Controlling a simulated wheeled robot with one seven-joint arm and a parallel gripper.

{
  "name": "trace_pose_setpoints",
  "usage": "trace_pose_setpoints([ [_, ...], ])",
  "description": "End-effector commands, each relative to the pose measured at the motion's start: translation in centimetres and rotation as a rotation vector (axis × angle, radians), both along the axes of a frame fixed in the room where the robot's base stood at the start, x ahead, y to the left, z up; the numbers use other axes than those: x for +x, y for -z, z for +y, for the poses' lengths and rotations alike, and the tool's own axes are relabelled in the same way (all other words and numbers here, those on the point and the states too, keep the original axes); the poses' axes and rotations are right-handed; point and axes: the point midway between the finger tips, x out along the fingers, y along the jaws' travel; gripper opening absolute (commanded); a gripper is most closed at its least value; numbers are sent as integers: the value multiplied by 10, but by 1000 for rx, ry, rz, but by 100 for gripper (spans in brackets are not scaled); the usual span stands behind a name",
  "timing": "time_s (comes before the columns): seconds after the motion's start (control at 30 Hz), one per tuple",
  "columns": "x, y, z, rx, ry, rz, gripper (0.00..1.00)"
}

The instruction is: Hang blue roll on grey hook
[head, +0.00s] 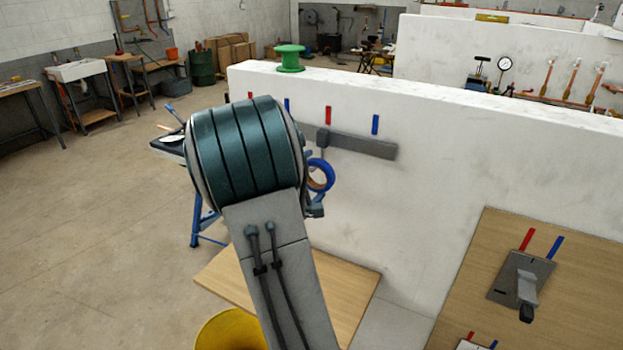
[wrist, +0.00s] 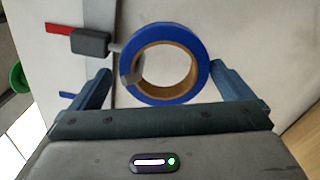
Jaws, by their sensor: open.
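The blue roll (head: 329,168), a blue ring with a tan core, is at the wall below the grey rail. In the wrist view the blue roll (wrist: 198,42) faces me. The grey hook (wrist: 131,68) comes from a dark block, crosses the ring's left side and shows its end at the hole. The roll appears to hang on it. My gripper (wrist: 160,70) is open, one finger on each side of the roll, apart from it at the right. Whether the left finger touches is unclear. In the head view my arm hides much of the gripper.
The grey rail (head: 370,146) is fixed to the white wall (head: 430,130), with red and blue strips above. A green spool (head: 290,58) stands on the wall's top. A wooden board (head: 580,270) with a lever is at right, a yellow bucket (head: 228,332) below. Open floor lies left.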

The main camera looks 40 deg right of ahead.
Motion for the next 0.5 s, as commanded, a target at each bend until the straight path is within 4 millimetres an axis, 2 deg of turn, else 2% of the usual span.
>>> trace_pose_setpoints([
  [0.17, -7, 2, 21, 1, -4, -2, 100],
  [0.5, -36, 3, 92, 1, -6, -3, 100],
])
